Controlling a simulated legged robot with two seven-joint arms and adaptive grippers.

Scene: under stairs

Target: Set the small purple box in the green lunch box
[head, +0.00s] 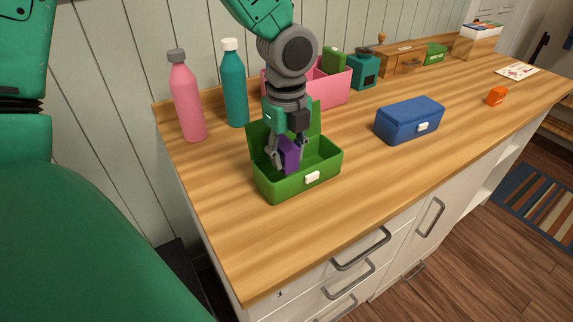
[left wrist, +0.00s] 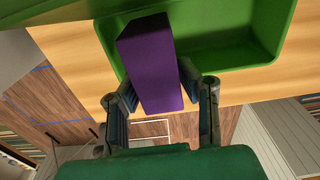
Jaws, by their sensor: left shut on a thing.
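The green lunch box (head: 312,187) stands open on the wooden counter, its lid raised at the back. My left gripper (head: 285,160) points down over the left part of the box. It is shut on the small purple box (head: 291,155), which is at or inside the lunch box opening. In the left wrist view the purple box (left wrist: 150,62) sits between both fingers (left wrist: 160,100), with the green lunch box (left wrist: 265,40) behind it. I cannot tell whether the purple box touches the lunch box floor. My right gripper is not in view.
A closed blue lunch box (head: 409,121) stands to the right, with an orange block (head: 497,96) beyond it. Pink (head: 187,100) and teal (head: 234,85) bottles stand at the back left. A pink bin (head: 335,90) is behind my gripper. The front counter is clear.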

